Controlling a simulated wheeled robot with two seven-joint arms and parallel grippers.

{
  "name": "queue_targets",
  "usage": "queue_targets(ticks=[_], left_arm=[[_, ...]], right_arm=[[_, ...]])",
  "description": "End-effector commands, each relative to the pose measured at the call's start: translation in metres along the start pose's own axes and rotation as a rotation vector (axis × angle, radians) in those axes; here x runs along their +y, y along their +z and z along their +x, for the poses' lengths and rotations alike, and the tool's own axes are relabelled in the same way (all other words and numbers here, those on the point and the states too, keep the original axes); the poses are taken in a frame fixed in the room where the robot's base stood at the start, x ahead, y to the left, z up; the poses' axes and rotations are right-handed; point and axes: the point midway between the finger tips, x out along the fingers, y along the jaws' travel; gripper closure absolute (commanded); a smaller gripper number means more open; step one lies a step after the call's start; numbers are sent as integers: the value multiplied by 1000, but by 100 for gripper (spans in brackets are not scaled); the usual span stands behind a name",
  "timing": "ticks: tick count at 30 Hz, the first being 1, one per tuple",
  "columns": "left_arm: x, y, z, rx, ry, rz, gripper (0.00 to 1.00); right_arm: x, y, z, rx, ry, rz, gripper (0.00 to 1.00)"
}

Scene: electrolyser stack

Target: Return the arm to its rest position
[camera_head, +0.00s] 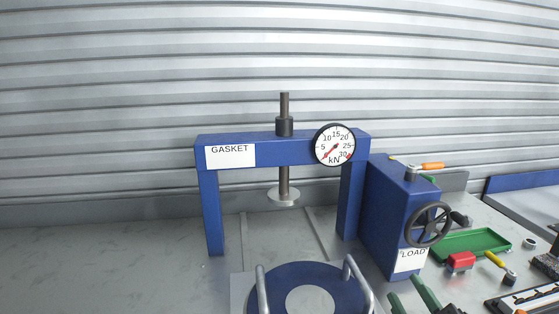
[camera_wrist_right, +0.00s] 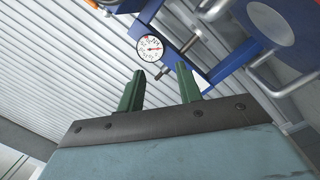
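My right gripper (camera_head: 414,297) shows at the bottom edge of the head view, with two green fingers apart. In the right wrist view the fingers of this gripper (camera_wrist_right: 160,92) are spread with nothing between them. It is in front of the blue press (camera_head: 280,150), below the box labelled LOAD (camera_head: 390,215), and appears to touch nothing. The press has a GASKET label, a dial gauge (camera_head: 334,145) in kN and a round plate (camera_head: 283,195) on its spindle. My left gripper is not in view.
A blue ring plate with two metal handles (camera_head: 310,284) sits in front of the press. A black handwheel (camera_head: 428,224) projects from the LOAD box. The bench at left (camera_head: 100,270) is clear.

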Motion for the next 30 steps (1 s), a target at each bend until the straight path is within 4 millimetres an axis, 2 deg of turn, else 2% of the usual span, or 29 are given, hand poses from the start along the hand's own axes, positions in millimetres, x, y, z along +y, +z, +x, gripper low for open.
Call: queue_targets(ticks=[1, 3, 6, 9, 12, 17, 18, 26, 30], left_arm=[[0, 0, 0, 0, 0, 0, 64], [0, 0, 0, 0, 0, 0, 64], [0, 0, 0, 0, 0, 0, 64], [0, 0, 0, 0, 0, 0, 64], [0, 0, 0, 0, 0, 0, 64], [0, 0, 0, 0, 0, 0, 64], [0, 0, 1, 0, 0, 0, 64], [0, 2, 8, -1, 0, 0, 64], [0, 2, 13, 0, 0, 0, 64]], right_arm=[[-20, 30, -9, -141, -70, 100, 65], [-48, 66, -28, -330, -168, 229, 65], [-86, 102, -62, -560, -295, 375, 65], [-116, 123, -97, -743, -400, 480, 65], [-140, 135, -132, -900, -493, 564, 65], [-170, 142, -187, -1123, -636, 673, 65], [-178, 145, -193, -1154, -656, 685, 65], [-241, 194, -179, -1168, -667, 666, 65], [-285, 228, -180, -1185, -680, 659, 65]])
